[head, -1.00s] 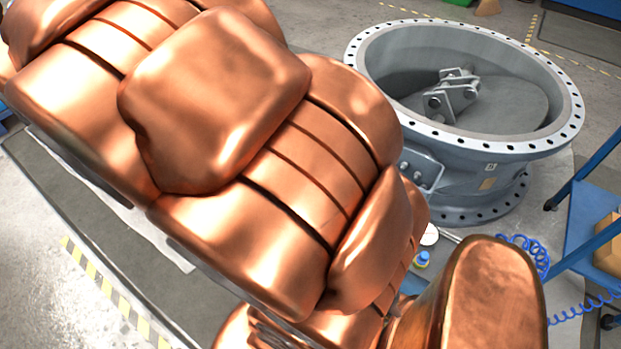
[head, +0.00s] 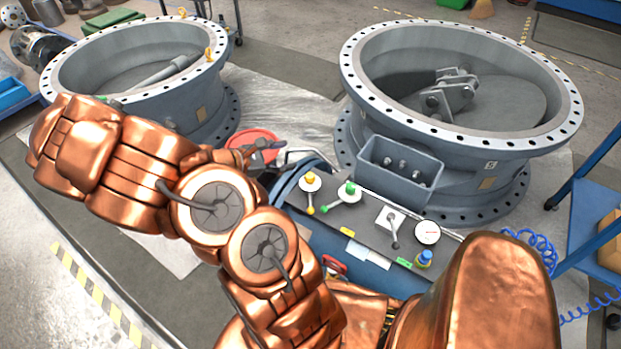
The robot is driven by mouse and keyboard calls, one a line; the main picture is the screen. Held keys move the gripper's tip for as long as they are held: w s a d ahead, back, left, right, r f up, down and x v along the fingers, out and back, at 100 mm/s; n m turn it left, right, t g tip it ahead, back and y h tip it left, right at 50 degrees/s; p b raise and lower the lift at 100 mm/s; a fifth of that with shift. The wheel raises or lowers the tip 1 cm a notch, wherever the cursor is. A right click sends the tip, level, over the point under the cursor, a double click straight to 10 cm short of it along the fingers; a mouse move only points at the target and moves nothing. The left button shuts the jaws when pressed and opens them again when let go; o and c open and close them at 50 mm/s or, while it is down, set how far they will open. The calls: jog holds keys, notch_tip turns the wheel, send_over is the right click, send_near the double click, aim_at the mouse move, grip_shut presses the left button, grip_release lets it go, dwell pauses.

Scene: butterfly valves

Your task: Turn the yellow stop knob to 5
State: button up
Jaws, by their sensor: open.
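The yellow stop knob (head: 309,178) sits on a round white plate at the left end of the control panel (head: 345,225) in the head view. Its thin yellow pointer reaches toward the front of the panel. I cannot read any numbers beside it. My gripper (head: 272,148) is small and dark at the end of my copper arm, to the upper left of the yellow knob and apart from it. It is open, and I see nothing held in it.
Large flanged valves (head: 455,90) stand behind. A red bowl (head: 240,139) lies behind my gripper. A blue cart (head: 590,215) is at right.

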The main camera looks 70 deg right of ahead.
aim_at(308, 176)
jog(key=d+f+n+t+b, duration=0.1)
jog(key=d+f+n, duration=0.15)
jog(key=f, duration=0.45)
jog(key=d+f+n+b, duration=0.1)
jog(key=d+f+n, duration=0.1)
jog(key=f+n, duration=0.35)
jog(key=shift+m+h, duration=0.4)
jog(key=shift+m, duration=0.5)
jog(key=shift+a+f+p+x, duration=0.2)
jog(key=shift+f+x, duration=0.1)
jog(key=shift+x, duration=1.05)
jog(key=shift+a+f+p+x, duration=0.15)
jog(key=shift+f+x, duration=0.15)
jog(key=shift+x, duration=1.1)
jog(key=shift+a+f+p+x, duration=0.1)
jog(key=shift+f+p+x, duration=0.15)
jog(key=shift+x, duration=1.1)
jog(key=shift+c, duration=0.2)
grip_shut()
